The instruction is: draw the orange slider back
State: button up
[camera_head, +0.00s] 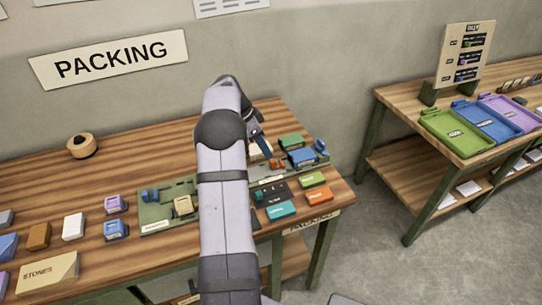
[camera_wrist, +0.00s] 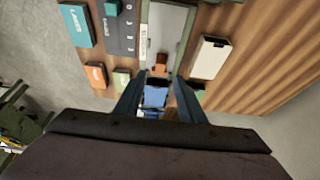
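A small orange piece (camera_wrist: 160,62), which looks like the orange slider, sits on a grey plate (camera_wrist: 168,22) in the wrist view, just beyond my fingertips. A small orange-red piece (camera_head: 276,163) shows beside my gripper (camera_head: 264,147) in the head view. My gripper (camera_wrist: 157,82) has its two dark blue fingers apart, with a gap between them. A blue block (camera_wrist: 155,97) shows between the fingers in the wrist view; I cannot tell whether they touch it. My arm hides part of the plate in the head view.
A dark numbered panel (camera_wrist: 118,27), a teal card (camera_wrist: 75,22) and an orange card (camera_wrist: 96,74) lie beside the plate. A pale block (camera_wrist: 211,57) lies on the other side. Blue (camera_head: 302,157) and green (camera_head: 290,141) blocks crowd the bench near my gripper.

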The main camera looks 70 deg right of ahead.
aim_at(273, 161)
jog(key=shift+p+x, duration=1.6)
jog(key=shift+x, duration=2)
